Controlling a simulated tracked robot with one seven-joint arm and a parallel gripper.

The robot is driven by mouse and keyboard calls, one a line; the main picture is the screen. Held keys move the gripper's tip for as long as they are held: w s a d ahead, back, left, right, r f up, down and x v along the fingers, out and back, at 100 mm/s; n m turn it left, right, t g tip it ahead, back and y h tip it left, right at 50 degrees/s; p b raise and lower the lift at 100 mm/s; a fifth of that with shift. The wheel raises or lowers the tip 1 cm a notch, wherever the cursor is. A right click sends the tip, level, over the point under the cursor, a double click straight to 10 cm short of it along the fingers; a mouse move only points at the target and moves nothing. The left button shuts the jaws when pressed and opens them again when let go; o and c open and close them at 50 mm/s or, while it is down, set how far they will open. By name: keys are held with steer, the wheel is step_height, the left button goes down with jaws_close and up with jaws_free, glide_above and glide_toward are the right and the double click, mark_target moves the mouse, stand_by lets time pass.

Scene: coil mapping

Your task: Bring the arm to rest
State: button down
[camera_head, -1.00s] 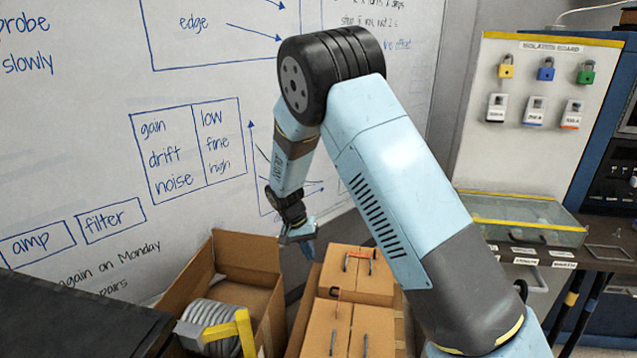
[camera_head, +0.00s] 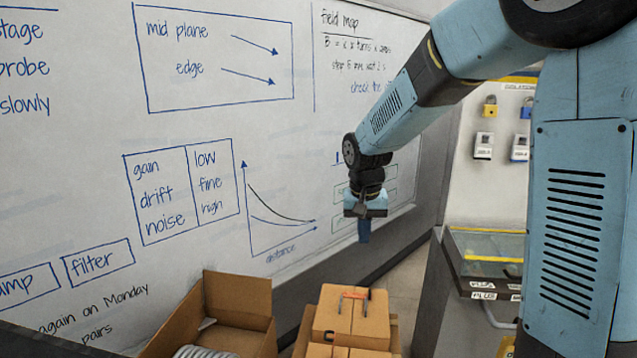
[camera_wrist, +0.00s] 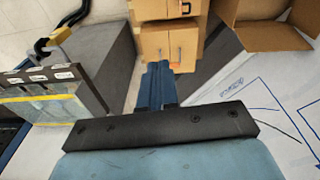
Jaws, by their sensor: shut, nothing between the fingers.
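My light blue and black arm reaches in from the right in the head view, raised and bent at the elbow. My gripper (camera_head: 364,229) hangs at its end, pointing down, in front of the whiteboard and above the cardboard boxes. In the wrist view my gripper's blue fingers (camera_wrist: 158,84) are together with nothing between them. The gripper touches nothing that I can see.
Cardboard boxes (camera_head: 350,318) stand below, beside an open carton (camera_head: 240,300) holding a grey coil (camera_head: 195,352). The whiteboard (camera_head: 80,160) fills the left. A lock board (camera_head: 483,190) and a yellow-edged glass case (camera_head: 487,245) stand at right.

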steer(key=s+d+r+t, duration=0.2)
steer(key=s+d+r, duration=0.65)
steer(key=s, duration=0.25)
steer(key=s+d+r+n+t, duration=0.1)
steer(key=s+d+r+t, duration=0.1)
steer(key=s, duration=1.1)
steer(key=shift+s+d+r, duration=0.15)
steer(key=shift+d+r, duration=0.35)
steer(key=shift+d, duration=0.65)
steer(key=c, duration=1.8)
jaws_free()
